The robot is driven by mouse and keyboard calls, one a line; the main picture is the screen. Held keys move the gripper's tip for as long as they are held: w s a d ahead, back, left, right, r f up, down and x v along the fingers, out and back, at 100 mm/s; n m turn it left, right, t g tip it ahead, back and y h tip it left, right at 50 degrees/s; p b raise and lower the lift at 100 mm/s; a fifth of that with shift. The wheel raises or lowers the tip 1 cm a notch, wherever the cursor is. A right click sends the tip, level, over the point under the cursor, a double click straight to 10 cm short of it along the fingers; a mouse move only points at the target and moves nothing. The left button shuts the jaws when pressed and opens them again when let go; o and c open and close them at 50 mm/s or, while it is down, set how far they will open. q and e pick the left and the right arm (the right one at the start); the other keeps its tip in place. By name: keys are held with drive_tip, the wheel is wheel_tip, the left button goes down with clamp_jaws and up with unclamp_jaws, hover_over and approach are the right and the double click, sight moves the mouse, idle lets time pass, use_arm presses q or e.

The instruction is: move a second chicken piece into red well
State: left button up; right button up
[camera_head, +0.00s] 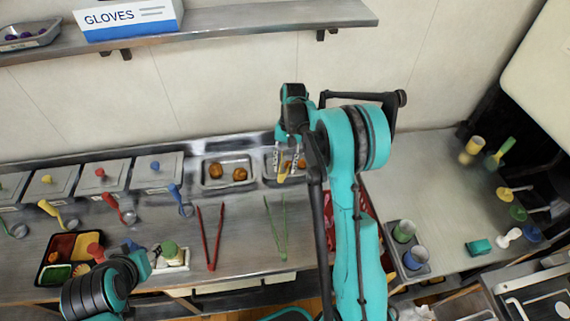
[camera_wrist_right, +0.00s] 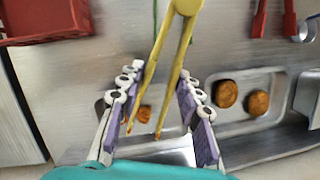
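My right gripper (camera_head: 289,157) is over the second metal tray (camera_head: 271,181) at the back counter. In the wrist view its fingers (camera_wrist_right: 161,72) are either side of yellow tongs (camera_wrist_right: 172,50) and seem to grip them. The tongs' tips point down near a brown chicken piece (camera_wrist_right: 145,113); I cannot tell whether they touch it. Two more chicken pieces (camera_head: 240,174) lie in the tray to the left. The black bento tray (camera_head: 41,281) is at the front left, with its red well (camera_head: 63,246) at the upper left. My left arm's end (camera_head: 138,262) is beside it; its fingers are unclear.
Red tongs (camera_head: 211,238) and green tongs (camera_head: 277,228) lie on the counter. Lidded containers (camera_head: 157,170) with ladles line the back left. A shelf (camera_head: 250,18) with a gloves box (camera_head: 128,17) runs above. A holder with cups (camera_head: 408,250) stands at the right.

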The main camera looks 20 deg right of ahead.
wheel_tip(320, 180, down, 4)
drive_tip(key=b, duration=0.2)
drive_tip(key=shift+r+b, duration=0.25)
drive_tip(key=shift+b, duration=0.1)
clamp_jaws()
drive_tip(key=shift+r, duration=0.1)
idle(0.3)
wheel_tip(320, 180, up, 10)
drive_tip(key=p, duration=0.6)
idle(0.3)
